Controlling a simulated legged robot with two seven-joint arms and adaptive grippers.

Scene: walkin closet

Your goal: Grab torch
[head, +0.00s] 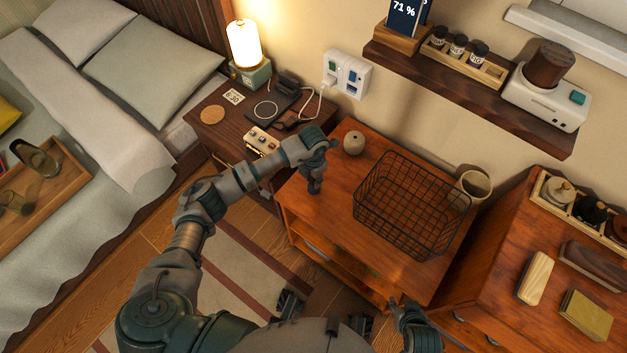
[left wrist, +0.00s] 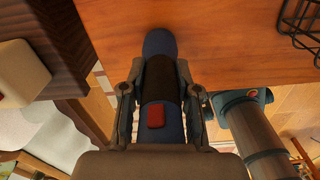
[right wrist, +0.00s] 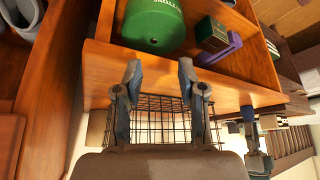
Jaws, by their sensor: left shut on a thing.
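The torch (left wrist: 158,122) is a blue cylinder with a dark middle band and a red button. My left gripper (left wrist: 159,78) is shut on it, with a finger on each side of the band. In the head view my left gripper (head: 320,155) is over the left part of the wooden cabinet top, and the torch is mostly hidden there. My right gripper (head: 415,322) is low by the cabinet's front edge. In the right wrist view my right gripper (right wrist: 160,80) has its fingers apart with nothing between them.
A black wire basket (head: 410,205) stands on the cabinet top (head: 335,215), with a beige mug (head: 473,188) and a small round pot (head: 354,143) nearby. A green round object (right wrist: 153,25) and a purple one (right wrist: 220,50) sit in the open shelf. A nightstand (head: 205,125) stands to the left.

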